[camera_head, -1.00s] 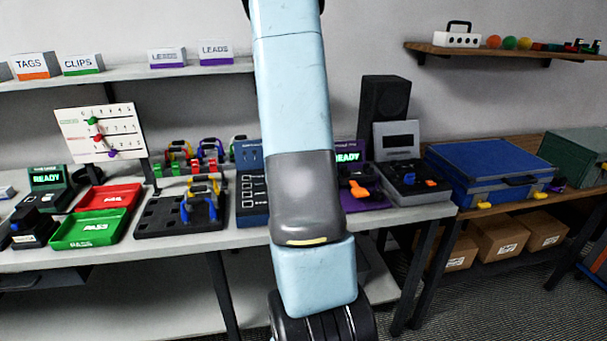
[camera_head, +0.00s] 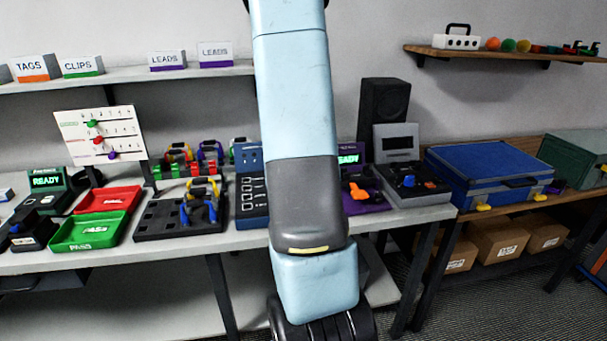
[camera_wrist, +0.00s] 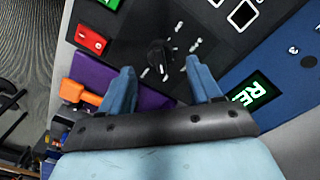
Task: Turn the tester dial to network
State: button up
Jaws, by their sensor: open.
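The tester dial (camera_wrist: 160,54) is a round black knob with a pale pointer line, set in a dark panel with small white marks around it, in the wrist view. My gripper (camera_wrist: 161,68) is open, with one blue finger on each side just below the dial and nothing visible between them. I cannot tell whether either finger touches the knob. The tester's green-lit screen (camera_wrist: 247,98) is at the right.
A red button (camera_wrist: 89,39) and a green button (camera_wrist: 110,4) sit on the panel near the dial. A grey device (camera_head: 415,188) and a blue case (camera_head: 485,172) stand to the right.

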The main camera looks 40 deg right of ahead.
notch_tip(320, 180, up, 9)
dwell(0.3)
jog(key=shift+r, duration=0.1)
dwell(0.4)
jog(key=s+a+r+n+t, duration=0.15)
jog(key=a+r+n, duration=0.25)
jog(key=a, duration=0.6)
jog(key=s+a+r+n+t, duration=0.1)
jog(key=s+a+r+n, duration=0.3)
jog(key=a, duration=0.6)
jog(key=s+a+r+n+t, duration=0.1)
jog(key=s+a+n+t, duration=0.2)
jog(key=s+a+n, duration=0.4)
jog(key=s+a, duration=0.6)
jog(key=a, duration=0.2)
jog(key=shift+r, duration=0.15)
